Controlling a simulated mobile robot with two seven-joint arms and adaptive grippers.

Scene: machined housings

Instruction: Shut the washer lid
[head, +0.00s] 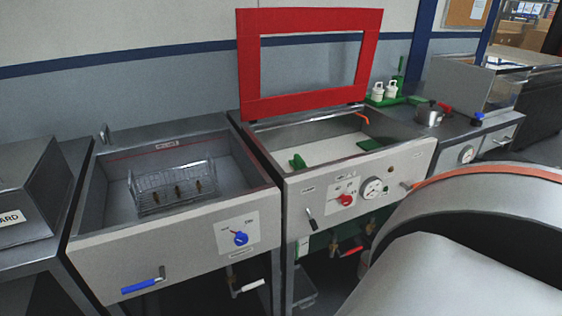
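The washer (352,183) stands in the middle of the head view, a grey metal tank with a dial and a red knob on its front. Its lid (371,65), a red frame around a clear pane, stands open and upright along the tank's back edge. The tank's inside shows pale, with green parts in it. Neither of my grippers is in view.
Left of the washer is a grey sink (88,215) holding a wire basket (178,188). Right of it are white bottles on a green tray (398,101), a metal pot (428,115) and another unit (483,148). A large curved grey body with an orange edge fills the lower right.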

